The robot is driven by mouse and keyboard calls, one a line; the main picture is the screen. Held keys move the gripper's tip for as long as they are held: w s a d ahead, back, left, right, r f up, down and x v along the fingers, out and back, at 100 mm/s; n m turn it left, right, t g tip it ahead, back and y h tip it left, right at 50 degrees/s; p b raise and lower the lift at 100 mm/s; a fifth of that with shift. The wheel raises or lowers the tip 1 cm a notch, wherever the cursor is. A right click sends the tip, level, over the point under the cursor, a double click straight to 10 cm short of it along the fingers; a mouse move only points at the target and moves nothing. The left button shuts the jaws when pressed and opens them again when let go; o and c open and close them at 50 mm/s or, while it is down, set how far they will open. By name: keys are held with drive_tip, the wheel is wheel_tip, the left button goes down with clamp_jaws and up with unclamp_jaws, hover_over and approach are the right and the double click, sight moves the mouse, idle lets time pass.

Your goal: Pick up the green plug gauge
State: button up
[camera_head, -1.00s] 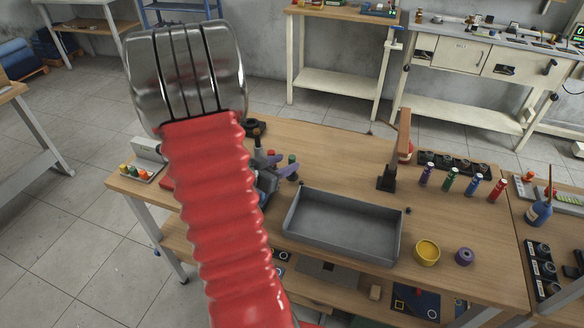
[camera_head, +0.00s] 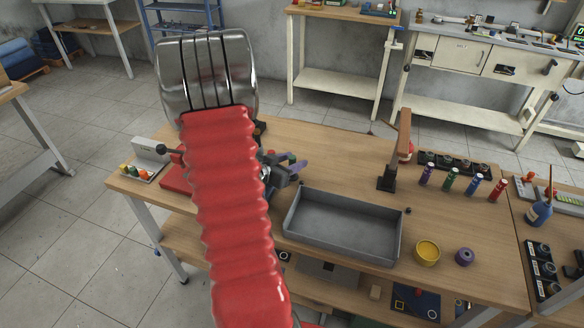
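The green plug gauge (camera_head: 450,180) stands upright on the right part of the wooden bench, between a purple one (camera_head: 427,174) and a blue one (camera_head: 472,187). A red one (camera_head: 497,190) stands at the right end of the row. My red-sleeved arm fills the left middle of the view. My gripper (camera_head: 291,165) seems to be the grey part with purplish tips beyond the sleeve, over the bench left of the gauges and well apart from them. The sleeve partly hides it, and its opening is unclear.
A grey open tray (camera_head: 293,222) sits mid-bench and looks empty. A brown post on a black base (camera_head: 387,184) stands between tray and gauges. A dark rack (camera_head: 455,162) lies behind the gauges.

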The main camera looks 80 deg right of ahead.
drive_tip(key=shift+c, duration=0.2)
clamp_jaws()
idle(0.5)
